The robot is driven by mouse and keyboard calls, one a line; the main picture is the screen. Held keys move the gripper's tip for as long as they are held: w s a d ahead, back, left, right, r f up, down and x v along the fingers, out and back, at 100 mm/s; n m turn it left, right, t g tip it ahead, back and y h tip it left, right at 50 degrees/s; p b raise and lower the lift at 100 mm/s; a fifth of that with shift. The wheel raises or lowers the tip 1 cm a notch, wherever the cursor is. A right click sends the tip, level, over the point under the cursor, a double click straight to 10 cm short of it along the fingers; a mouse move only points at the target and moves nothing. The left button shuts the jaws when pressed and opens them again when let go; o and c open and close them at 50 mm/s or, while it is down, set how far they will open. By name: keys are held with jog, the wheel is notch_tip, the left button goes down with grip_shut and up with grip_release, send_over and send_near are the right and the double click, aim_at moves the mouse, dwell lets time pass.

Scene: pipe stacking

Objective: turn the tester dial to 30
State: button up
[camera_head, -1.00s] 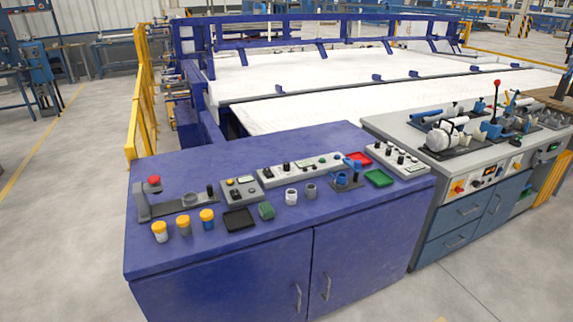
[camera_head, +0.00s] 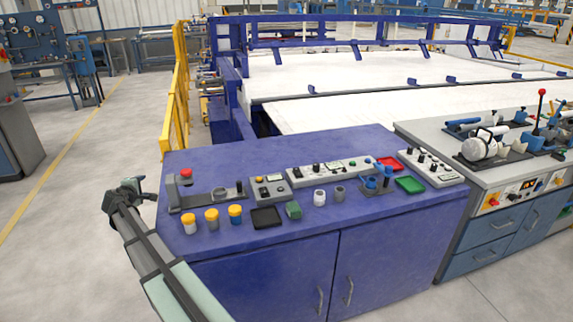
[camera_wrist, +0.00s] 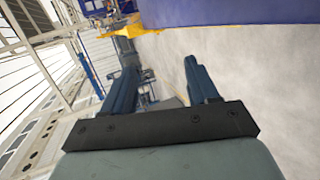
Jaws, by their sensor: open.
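My gripper (camera_head: 131,188) hangs over the floor, left of the blue cabinet's left edge, apart from everything on the bench. In the wrist view my gripper (camera_wrist: 160,80) has two blue fingers apart with nothing between them. A small grey box (camera_head: 270,189) with a yellow button and dark knobs sits on the blue bench. A longer grey panel (camera_head: 330,171) with several knobs and a green display lies to its right. Another knobbed panel (camera_head: 431,167) is at the far right. Which one is the tester, and what its dial reads, is too small to tell.
A yellow rail (camera_head: 176,110) stands behind. The left floor is open.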

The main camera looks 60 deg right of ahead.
jog(key=s+d+r+m+h, duration=0.1)
jog(key=s+d+r+h, duration=0.1)
jog(key=d+r, duration=0.75)
jog(key=s+d+f+m+g+y, duration=0.1)
jog(key=s+d+m+g, duration=0.25)
jog(key=s+d, duration=0.45)
jog(key=s+d+f+m+g+y, duration=0.1)
jog(key=s+d+m+g, duration=0.25)
jog(key=d, duration=0.85)
notch_tip(320, 180, up, 2)
jog(key=m+y, duration=1)
jog(key=y, duration=0.1)
send_over(316, 164)
notch_tip(316, 164, down, 13)
jog(key=shift+d, duration=0.15)
jog(key=shift+c, duration=0.4)
jog(key=c, duration=1)
jog(key=shift+o, duration=0.2)
